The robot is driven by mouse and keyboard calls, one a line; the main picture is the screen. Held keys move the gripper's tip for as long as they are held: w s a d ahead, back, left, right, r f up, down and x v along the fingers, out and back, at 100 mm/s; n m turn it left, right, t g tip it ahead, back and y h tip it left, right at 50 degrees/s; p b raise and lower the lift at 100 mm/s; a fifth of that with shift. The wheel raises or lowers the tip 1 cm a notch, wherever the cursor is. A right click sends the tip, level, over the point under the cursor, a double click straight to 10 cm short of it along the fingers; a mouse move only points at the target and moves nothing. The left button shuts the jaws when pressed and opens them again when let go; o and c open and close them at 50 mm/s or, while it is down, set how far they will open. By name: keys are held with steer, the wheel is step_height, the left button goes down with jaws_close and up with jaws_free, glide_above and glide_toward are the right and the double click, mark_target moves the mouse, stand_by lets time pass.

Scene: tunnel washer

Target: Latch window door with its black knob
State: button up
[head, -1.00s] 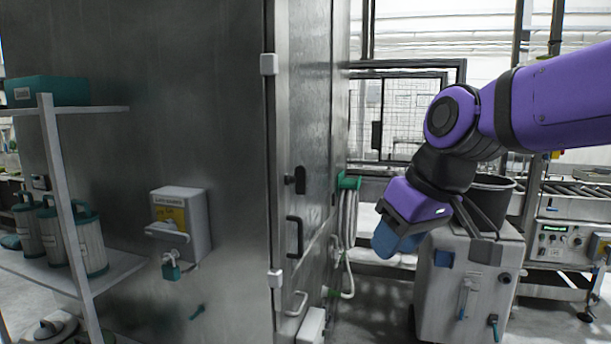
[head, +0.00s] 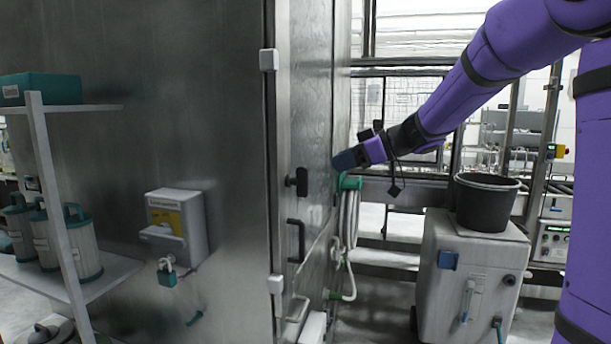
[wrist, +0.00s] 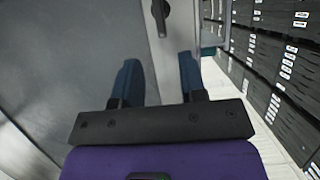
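The black knob (head: 301,181) sits on the narrow steel side face of the tall cabinet, above a black bar handle (head: 295,240). A black knob (wrist: 161,17) also shows at the top of the wrist view, on a pale strip beside a grey panel (wrist: 85,45). I cannot make out the door's window or whether the door is fully closed. My gripper (head: 345,160) is at the end of the purple arm, right of the knob in the head view. In the wrist view its two blue fingers (wrist: 158,78) are apart with nothing between them, and the knob lies beyond them.
A green hose reel (head: 350,182) with a hanging hose is just below my gripper in the head view. A black bucket (head: 487,205) stands on a grey machine (head: 470,270) at right. A shelf (head: 100,280) with canisters is at left. Floor shows between cabinet and machine.

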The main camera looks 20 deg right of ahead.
mark_target(303, 174)
steer(key=x, duration=1)
steer(key=shift+w+a+f, duration=0.1)
steer(key=shift+a+f, duration=0.05)
steer(key=shift+a, duration=0.1)
jaws_close()
